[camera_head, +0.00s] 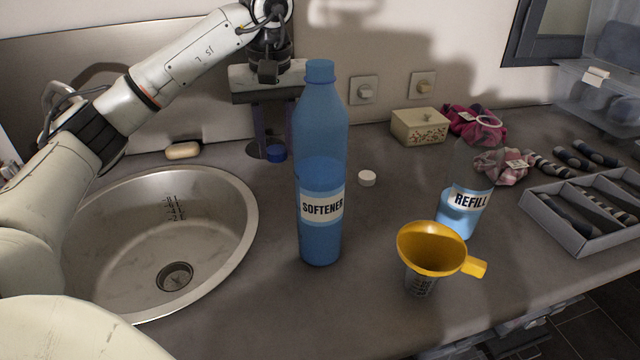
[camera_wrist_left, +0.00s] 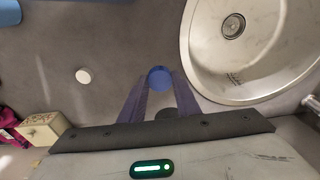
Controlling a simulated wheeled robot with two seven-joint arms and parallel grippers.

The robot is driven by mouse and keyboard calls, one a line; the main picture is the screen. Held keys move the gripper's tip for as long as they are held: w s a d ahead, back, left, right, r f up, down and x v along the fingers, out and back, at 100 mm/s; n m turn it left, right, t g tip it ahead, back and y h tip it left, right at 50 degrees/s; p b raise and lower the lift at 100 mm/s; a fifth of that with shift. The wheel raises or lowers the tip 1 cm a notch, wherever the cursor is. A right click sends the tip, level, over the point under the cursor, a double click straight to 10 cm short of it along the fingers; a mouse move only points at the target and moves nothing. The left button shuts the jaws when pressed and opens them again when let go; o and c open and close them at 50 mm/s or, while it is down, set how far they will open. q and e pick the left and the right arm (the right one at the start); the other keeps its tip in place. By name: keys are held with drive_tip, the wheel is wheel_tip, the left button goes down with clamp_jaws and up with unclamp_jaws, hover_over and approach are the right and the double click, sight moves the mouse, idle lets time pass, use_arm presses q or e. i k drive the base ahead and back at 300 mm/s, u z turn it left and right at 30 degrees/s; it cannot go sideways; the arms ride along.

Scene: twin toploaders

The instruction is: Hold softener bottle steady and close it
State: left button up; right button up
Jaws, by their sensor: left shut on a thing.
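The tall blue softener bottle (camera_head: 321,165) stands upright on the counter in the head view, right of the sink, with liquid in its lower part. Its top is blue; I cannot tell whether that is bare neck or a cap. My left gripper (camera_head: 275,151) points down at the counter behind and left of the bottle. Its fingers are shut on a small blue cap (camera_head: 276,153), low at the counter surface. In the left wrist view the blue cap (camera_wrist_left: 160,77) sits between the fingertips (camera_wrist_left: 160,84). No gripper touches the bottle. My right gripper is not in view.
The sink (camera_head: 248,235) lies left of the bottle, with soap (camera_head: 183,151) behind it.

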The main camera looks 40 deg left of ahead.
sight(320, 118)
drive_tip(key=u, duration=0.05)
drive_tip(key=k, duration=0.95)
drive_tip(key=u, duration=1.55)
drive_tip(key=i, duration=0.5)
drive_tip(key=z, duration=0.05)
